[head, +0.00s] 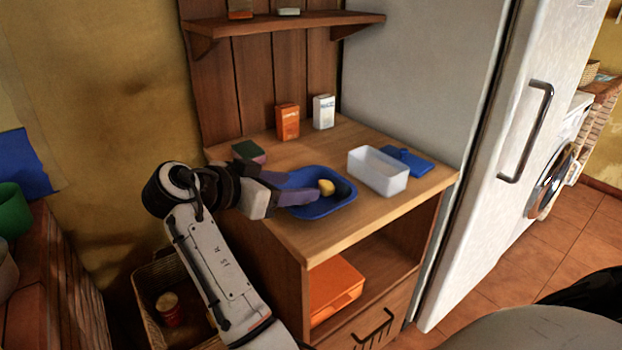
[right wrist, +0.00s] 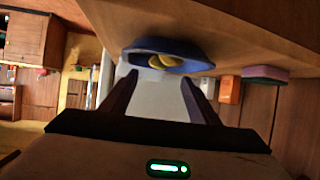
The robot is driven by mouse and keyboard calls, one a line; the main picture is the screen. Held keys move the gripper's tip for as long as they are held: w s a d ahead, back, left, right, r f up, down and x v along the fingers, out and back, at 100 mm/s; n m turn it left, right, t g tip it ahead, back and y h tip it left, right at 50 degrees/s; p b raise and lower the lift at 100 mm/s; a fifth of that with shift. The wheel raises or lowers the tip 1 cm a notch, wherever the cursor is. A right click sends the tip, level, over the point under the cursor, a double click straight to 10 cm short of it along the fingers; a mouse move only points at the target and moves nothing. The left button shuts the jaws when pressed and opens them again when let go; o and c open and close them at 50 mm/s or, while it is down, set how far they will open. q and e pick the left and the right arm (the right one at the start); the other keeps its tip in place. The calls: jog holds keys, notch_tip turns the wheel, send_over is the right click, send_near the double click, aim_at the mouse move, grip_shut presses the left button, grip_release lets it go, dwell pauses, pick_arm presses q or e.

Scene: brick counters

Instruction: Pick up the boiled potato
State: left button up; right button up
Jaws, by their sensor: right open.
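The boiled potato (head: 326,187) is a small yellow lump in a blue tray (head: 338,205) on the wooden counter. My right gripper (head: 302,187) reaches in from the left, its fingers over the tray's left part, just left of the potato. In the right wrist view, the potato (right wrist: 166,62) shows in the blue tray (right wrist: 195,66) beyond the open fingers (right wrist: 160,77). The gripper is open, with nothing held between the fingers. My left gripper is not in view.
A white container (head: 380,172) and a blue lid (head: 408,161) stand right of the tray. A dark green-topped sponge (head: 249,152), an orange box (head: 288,121) and a white box (head: 323,112) stand at the back. A fridge (head: 490,150) rises at the right.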

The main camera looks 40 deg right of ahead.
aim_at(322, 186)
jog(key=x, duration=0.4)
jog(key=shift+s, duration=0.3)
jog(key=x, duration=0.5)
jog(key=shift+w+d+f, duration=0.1)
jog(key=shift+d+f, duration=0.1)
jog(key=shift+d, duration=0.05)
jog(key=c, duration=1.1)
